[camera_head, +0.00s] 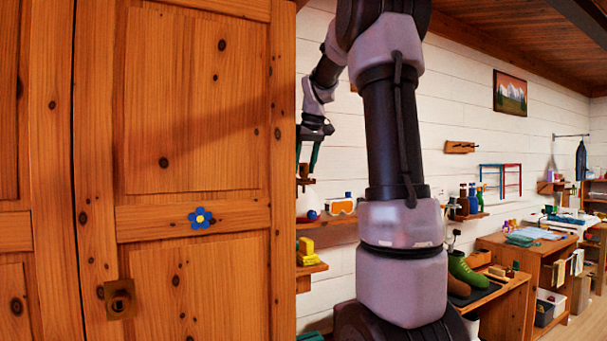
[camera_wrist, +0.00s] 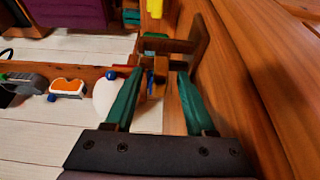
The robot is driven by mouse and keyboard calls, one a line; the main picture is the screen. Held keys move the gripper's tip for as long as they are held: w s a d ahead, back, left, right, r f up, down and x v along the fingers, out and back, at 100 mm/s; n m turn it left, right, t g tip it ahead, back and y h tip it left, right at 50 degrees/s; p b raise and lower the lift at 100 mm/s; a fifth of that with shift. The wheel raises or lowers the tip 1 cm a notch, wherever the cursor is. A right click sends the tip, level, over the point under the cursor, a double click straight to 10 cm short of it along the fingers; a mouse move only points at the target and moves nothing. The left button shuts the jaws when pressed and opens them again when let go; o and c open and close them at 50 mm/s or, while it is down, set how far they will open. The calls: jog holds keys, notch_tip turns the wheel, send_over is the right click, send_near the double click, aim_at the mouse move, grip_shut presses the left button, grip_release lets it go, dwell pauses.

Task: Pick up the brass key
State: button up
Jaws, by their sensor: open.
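My gripper (camera_wrist: 160,78) is open, its two teal fingers apart, in the wrist view. A small yellow-brown piece (camera_wrist: 160,67) shows between the fingertips, close to the left one; it may be the brass key, but I cannot tell for sure. A brown wooden bracket (camera_wrist: 190,46) stands just beyond the fingertips. I cannot make out the key in that view.
A wooden wardrobe (camera_head: 190,90) with a brass lock plate (camera_head: 119,299) and a blue flower fills the left. A shelf (camera_head: 335,232) below my gripper holds a white rounded object and an orange-and-white item (camera_head: 341,207). A bench with boots (camera_head: 465,272) stands to the right.

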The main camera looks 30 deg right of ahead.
jog(key=shift+w+f, duration=0.2)
jog(key=shift+f, duration=0.3)
grip_shut()
jog(key=shift+d+r, duration=0.25)
jog(key=shift+r, duration=0.2)
notch_tip(320, 180, up, 6)
jog(key=shift+r, duration=0.1)
jog(key=d, duration=1.9)
jog(key=shift+w+d, duration=0.3)
jog(key=shift+w, duration=0.05)
